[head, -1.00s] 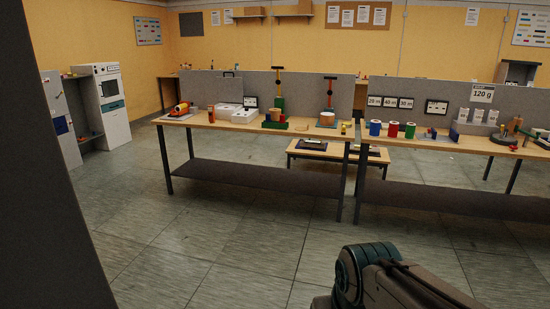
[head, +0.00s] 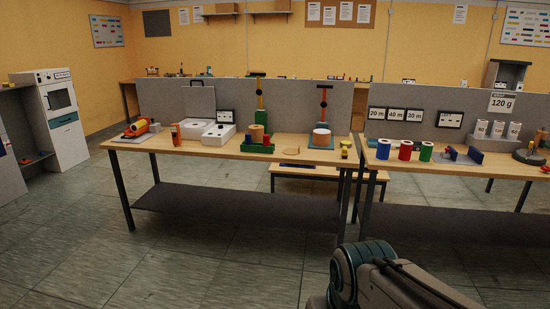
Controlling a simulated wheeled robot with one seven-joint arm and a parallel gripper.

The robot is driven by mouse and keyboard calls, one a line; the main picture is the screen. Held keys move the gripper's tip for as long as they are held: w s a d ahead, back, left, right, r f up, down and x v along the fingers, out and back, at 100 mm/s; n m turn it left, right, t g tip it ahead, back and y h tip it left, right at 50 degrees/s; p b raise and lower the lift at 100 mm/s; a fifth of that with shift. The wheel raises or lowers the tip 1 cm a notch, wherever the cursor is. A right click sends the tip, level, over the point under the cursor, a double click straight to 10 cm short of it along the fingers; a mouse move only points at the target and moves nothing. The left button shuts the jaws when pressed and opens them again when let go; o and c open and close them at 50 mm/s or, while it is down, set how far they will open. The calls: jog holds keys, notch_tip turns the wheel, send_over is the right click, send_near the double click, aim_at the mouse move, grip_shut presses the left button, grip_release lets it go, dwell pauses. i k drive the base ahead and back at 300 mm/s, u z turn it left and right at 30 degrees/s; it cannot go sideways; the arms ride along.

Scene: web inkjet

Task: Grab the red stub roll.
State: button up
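The red stub roll (head: 405,150) stands upright on the left part of the right workbench (head: 385,162), in the head view. It stands between a blue roll (head: 384,148) on its left and a green roll (head: 426,151) on its right. My arm shows at the bottom right of the picture, well short of the benches. My gripper itself is out of the picture.
A second workbench (head: 290,146) stands to the left, with white boxes, a green tray (head: 258,147) and two upright stands. A low wooden table (head: 305,171) is behind the benches. The tiled floor (head: 200,265) in front is clear.

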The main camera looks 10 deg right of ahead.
aim_at(407, 147)
jog(key=z, duration=0.2)
jog(key=i, duration=1.6)
jog(key=z, duration=0.85)
jog(key=i, duration=1.65)
jog(key=z, duration=0.9)
jog(key=i, duration=1.1)
jog(key=z, duration=0.25)
